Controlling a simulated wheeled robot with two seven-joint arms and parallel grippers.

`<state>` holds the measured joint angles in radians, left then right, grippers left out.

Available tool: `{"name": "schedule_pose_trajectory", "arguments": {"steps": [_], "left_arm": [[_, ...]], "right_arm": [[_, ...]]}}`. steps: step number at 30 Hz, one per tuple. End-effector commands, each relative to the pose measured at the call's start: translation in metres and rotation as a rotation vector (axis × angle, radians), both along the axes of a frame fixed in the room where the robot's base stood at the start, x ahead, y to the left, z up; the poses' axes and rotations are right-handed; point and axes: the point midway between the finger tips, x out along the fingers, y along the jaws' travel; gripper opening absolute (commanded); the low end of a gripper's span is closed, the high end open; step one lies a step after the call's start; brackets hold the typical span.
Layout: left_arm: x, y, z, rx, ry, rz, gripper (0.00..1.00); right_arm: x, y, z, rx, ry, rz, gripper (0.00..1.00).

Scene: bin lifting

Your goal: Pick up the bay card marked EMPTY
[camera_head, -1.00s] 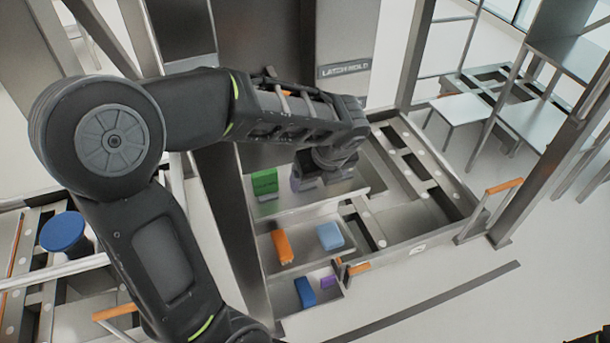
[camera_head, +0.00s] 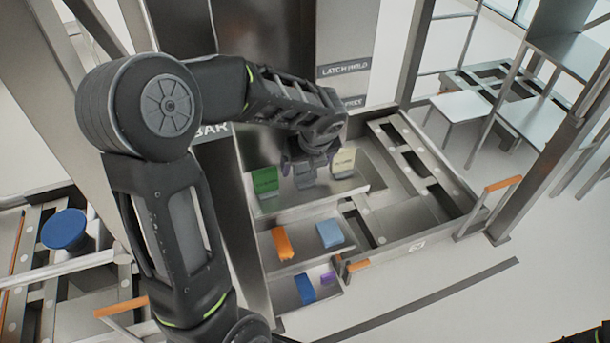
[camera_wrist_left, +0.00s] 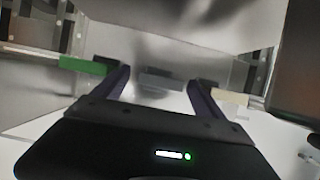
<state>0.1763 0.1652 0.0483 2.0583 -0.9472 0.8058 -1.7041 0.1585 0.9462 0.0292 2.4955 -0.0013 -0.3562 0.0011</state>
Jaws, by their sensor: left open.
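Three cards stand in a row on the upper shelf: a green one (camera_head: 265,181) at left, a grey one (camera_head: 305,181) in the middle and a cream one (camera_head: 343,163) at right. Their lettering is too small to read, so I cannot tell which says EMPTY. My left gripper (camera_head: 303,158) is open at the grey card, covering part of it. In the left wrist view the grey card (camera_wrist_left: 160,82) appears between the two fingers (camera_wrist_left: 159,77), with no visible grip. The green card (camera_wrist_left: 85,65) and cream card (camera_wrist_left: 231,97) lie outside the fingers.
Lower trays hold an orange block (camera_head: 282,243), a light blue block (camera_head: 330,234), a blue block (camera_head: 305,289) and a small purple block (camera_head: 328,278). A metal post (camera_head: 235,220) stands left of the shelf. An orange-handled rail (camera_head: 503,185) stands at right.

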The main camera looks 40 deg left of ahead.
Motion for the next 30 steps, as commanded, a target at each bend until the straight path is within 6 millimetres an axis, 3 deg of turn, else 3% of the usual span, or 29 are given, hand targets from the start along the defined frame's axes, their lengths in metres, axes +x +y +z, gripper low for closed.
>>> {"name": "schedule_pose_trajectory", "arguments": {"steps": [5, 22, 30], "left_arm": [[0.0035, 0.0051, -0.0151, 0.000, 0.000, 0.001, 0.82], [0.0036, 0.0049, -0.0150, -0.001, -0.001, 0.001, 0.82], [0.0036, 0.0049, -0.0149, -0.001, -0.001, 0.001, 0.61]], "right_arm": [[0.0001, 0.0000, -0.0009, 0.000, 0.000, 0.000, 0.41], [0.0000, 0.0000, -0.0008, 0.000, 0.000, 0.000, 0.41], [0.0000, 0.0000, -0.0008, 0.000, 0.000, 0.000, 0.41]]}}
